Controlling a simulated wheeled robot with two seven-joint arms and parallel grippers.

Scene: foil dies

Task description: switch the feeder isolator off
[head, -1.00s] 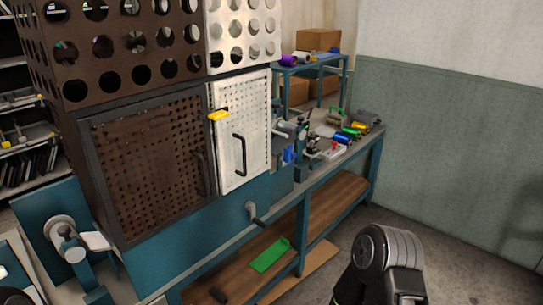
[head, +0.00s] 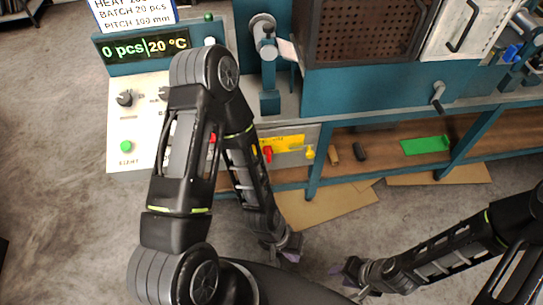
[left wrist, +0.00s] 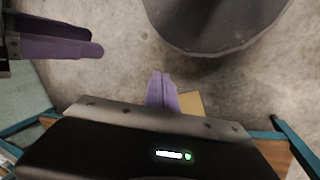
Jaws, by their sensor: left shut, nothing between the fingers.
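A red handle (head: 267,154) shows on a grey panel with a yellow plate (head: 290,143), low on the bench front. It looks like the feeder isolator, but its label is too small to read. My left arm partly covers the panel's left side. My left gripper (head: 291,257) is below and in front of the panel, apart from it, with purple fingers. In the left wrist view its fingers (left wrist: 162,90) are together and empty. My right gripper (head: 345,269) is to its right over the floor; its opening is unclear.
A yellow knob (head: 309,152) sits right of the red handle. A control box (head: 140,120) with dials and a green button stands left, under a display reading 0 pcs, 20 °C. Cardboard (head: 325,208) lies on the floor. A green sheet (head: 425,145) lies on the lower shelf.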

